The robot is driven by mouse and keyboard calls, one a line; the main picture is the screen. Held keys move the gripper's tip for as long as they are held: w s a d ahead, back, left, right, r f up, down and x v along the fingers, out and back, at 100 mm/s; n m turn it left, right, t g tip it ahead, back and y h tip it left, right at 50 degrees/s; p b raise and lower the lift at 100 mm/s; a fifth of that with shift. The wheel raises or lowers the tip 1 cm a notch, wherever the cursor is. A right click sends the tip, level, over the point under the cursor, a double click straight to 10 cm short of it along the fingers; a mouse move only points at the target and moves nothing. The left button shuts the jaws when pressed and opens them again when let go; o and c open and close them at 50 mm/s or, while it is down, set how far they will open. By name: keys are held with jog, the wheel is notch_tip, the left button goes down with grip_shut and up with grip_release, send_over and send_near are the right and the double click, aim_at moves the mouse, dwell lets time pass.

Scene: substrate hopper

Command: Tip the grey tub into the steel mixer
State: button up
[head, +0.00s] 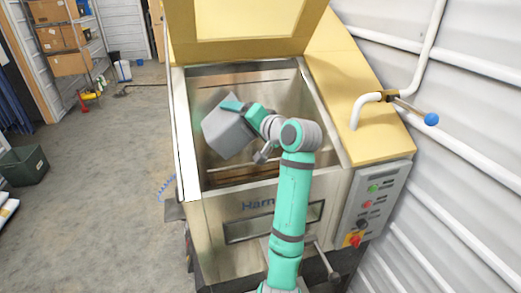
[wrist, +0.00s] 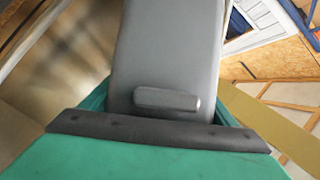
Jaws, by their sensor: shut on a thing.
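The steel mixer (head: 187,150) stands in the middle of the head view with its yellow lid raised. The grey tub (head: 226,132) is tilted over the mixer's open top. My gripper (head: 236,108) is shut on the tub and holds it above the mixer's opening. In the wrist view the tub (wrist: 170,50) fills the middle, with a raised grey grip on its face close to my gripper (wrist: 160,128). The tub's mouth and contents cannot be seen in either view.
A control panel (head: 373,203) with buttons is on the mixer's right front. A pipe with a blue-knobbed lever (head: 431,119) stands close to the right wall. A dark green crate (head: 24,166) sits on the floor at left. Shelves with cardboard boxes (head: 70,63) stand behind; the left floor is mostly clear.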

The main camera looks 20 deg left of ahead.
jog(key=f+m, duration=0.1)
jog(key=d+f+m+y, duration=0.1)
jog(key=m, duration=0.1)
jog(key=w+f+m+y, duration=0.1)
jog(key=f+m, duration=0.1)
jog(key=shift+d, duration=0.2)
jog(key=shift+w+d+f+m+t+y, duration=0.2)
jog(key=shift+f+m+t+y, duration=0.15)
jog(key=shift+m, duration=0.35)
jog(key=shift+w+d+r+m+t+y, duration=0.15)
jog(key=shift+w+d+m+t+y, duration=0.15)
jog(key=shift+m, duration=0.55)
jog(key=shift+w+d+r+m+t+y, duration=0.15)
jog(key=shift+d+m+t+y, duration=0.15)
jog(key=shift+m, duration=0.55)
jog(key=shift+d, duration=0.15)
